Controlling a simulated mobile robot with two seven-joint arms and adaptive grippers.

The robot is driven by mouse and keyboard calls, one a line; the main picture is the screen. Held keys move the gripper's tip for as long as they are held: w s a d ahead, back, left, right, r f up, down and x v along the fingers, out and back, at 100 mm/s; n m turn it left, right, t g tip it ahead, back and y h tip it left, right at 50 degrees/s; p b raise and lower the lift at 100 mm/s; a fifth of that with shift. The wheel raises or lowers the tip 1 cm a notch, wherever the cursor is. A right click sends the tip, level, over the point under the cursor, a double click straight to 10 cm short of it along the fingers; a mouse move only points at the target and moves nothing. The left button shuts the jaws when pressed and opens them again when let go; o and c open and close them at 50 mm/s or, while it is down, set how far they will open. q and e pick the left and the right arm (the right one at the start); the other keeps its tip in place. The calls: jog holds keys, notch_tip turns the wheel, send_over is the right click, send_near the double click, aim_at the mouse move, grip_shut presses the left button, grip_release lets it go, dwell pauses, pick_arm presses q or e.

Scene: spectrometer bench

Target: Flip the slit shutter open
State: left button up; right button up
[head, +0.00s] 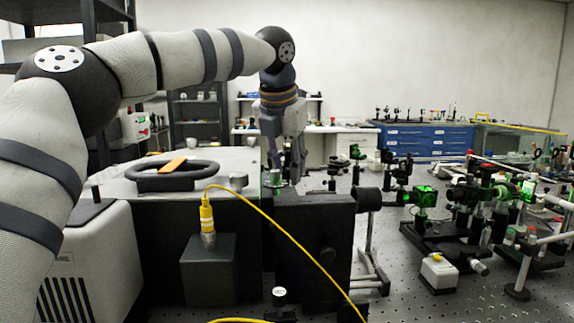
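My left gripper (289,168) hangs down from the arm that arches in from the left. Its fingertips are just above or behind the top edge of the black front housing (312,230) of the bench instrument. A small green-lit metal part (274,178) shows beside the fingers. I cannot tell whether the fingers touch it, or how far apart they are. I cannot clearly make out the slit shutter; it may be hidden by the gripper or the housing. My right gripper is not in view.
A light-topped box (125,178) carries a black ring handle (172,178). A yellow cable (285,238) loops from a connector (207,218) across the front of the housing. Optics mounts (424,196) and a small white box (439,272) stand on the perforated table to the right.

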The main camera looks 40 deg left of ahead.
pick_arm(q)
grip_shut()
jog(key=shift+s+d+f+t+y, duration=0.1)
jog(key=shift+s+d+t+y, duration=0.15)
jog(key=shift+t+y, duration=0.3)
jog(key=shift+s+d+f+t+y, duration=0.1)
jog(key=shift+s+d+t+y, duration=0.1)
jog(key=shift+t+y, duration=0.35)
jog(key=shift+o, duration=1.4)
grip_release()
jog(key=v, duration=1.2)
